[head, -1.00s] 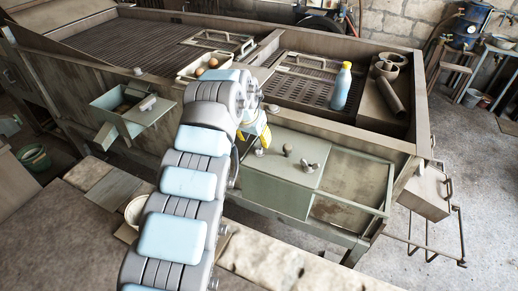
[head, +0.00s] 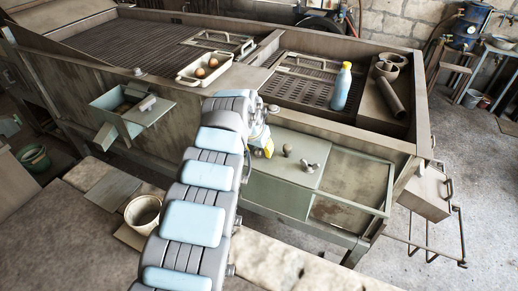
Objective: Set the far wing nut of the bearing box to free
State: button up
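The bearing box appears to be the pale green box (head: 283,183) on the front of the large metal bench. Its top carries a dark round knob (head: 287,150) and a grey wing nut (head: 309,166) to the right. Another small grey fitting (head: 257,153) shows partly at the left, beside my gripper. I cannot tell which way each nut is set.
A white tray with eggs (head: 190,82) sits on the bench edge behind my arm. A blue bottle (head: 342,87) stands on the grating at the back right. An open tray (head: 352,185) adjoins the box. A pot (head: 143,212) stands at the front left.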

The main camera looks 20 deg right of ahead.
grip_shut()
